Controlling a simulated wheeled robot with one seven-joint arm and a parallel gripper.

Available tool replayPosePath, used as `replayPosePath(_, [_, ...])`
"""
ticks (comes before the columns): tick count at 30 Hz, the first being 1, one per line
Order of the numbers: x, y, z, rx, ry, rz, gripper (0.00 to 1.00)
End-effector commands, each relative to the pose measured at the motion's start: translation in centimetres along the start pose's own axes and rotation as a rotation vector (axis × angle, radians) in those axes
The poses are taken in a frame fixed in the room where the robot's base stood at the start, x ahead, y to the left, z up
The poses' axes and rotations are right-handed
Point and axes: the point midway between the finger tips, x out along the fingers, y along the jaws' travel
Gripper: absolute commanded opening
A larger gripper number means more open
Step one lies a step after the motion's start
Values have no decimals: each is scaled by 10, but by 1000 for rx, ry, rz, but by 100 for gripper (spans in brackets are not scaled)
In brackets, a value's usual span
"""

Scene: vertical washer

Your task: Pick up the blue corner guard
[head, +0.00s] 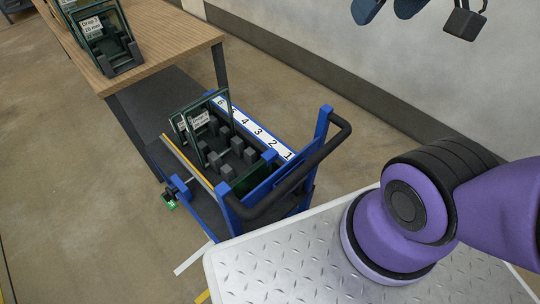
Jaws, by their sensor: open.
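A cart with blue corner posts stands left of my purple arm. One blue post (323,122) rises at its right corner, beside the dark handle (340,135). Another blue piece (228,204) is at its near corner, and a smaller blue piece (180,188) is at its left side. I cannot tell which of these blue pieces, if any, is the corner guard. My gripper is not in view; only my purple arm links show at right.
Framed glass panels (195,122) stand in the cart beside a white numbered strip (258,130). A wooden table (165,35) with more framed panels is at upper left. Dark hanging objects (408,8) show at the top right. Open floor lies at left.

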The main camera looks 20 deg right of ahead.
Motion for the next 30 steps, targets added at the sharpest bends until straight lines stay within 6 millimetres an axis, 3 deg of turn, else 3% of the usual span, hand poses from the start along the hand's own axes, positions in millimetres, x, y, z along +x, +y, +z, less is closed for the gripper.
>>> replayPosePath(5, [22, -6, -21, 65, -37, -19, 68])
replayPosePath(14, [79, -20, -62, 226, -110, -45, 68])
replayPosePath(21, [132, -31, -85, 359, -168, -48, 68])
replayPosePath(30, [207, -46, -101, 528, -239, -28, 68])
